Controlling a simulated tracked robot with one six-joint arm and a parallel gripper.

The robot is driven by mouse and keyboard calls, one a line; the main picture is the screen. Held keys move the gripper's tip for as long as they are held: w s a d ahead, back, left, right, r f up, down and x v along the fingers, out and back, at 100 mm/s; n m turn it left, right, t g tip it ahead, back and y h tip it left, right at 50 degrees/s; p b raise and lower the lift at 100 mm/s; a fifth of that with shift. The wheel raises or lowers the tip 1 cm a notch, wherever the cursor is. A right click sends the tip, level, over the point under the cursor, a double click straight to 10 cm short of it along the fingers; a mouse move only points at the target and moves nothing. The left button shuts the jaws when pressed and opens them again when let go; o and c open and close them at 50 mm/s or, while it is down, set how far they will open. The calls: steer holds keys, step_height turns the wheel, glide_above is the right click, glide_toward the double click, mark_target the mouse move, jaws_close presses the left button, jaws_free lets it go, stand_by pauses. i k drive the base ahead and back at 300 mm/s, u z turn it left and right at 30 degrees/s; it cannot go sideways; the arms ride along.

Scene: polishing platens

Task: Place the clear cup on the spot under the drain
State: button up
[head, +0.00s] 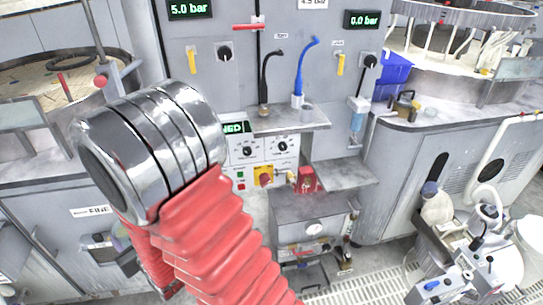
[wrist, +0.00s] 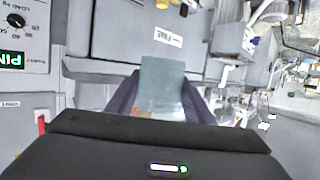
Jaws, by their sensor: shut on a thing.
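In the wrist view, my gripper (wrist: 160,96) is shut on a see-through, grey-green cup (wrist: 161,72), which I take to be the clear cup. Its dark fingers press on both sides of the cup, and its lower part is hidden behind the gripper body. In the head view my arm covers the left middle, and I cannot make out the cup there. A filter with a clear bluish bowl (head: 358,118) hangs on the grey panel at the right. A bare grey shelf (head: 343,173) lies below it. I cannot tell a marked spot on it.
A higher small shelf (head: 290,121) holds a black hose stand, a blue hose (head: 303,70) and a small grey cylinder (head: 307,113). A red box (head: 306,180) sits left of the lower shelf.

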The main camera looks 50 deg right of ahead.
mark_target(348, 165)
steer(key=z, duration=0.75)
steer(key=i, duration=0.1)
steer(key=u, duration=1.25)
steer(key=k, duration=0.6)
steer(key=z, duration=1)
steer(key=k, duration=0.75)
steer(key=z, duration=0.75)
steer(key=i, duration=0.75)
steer(key=z, duration=0.2)
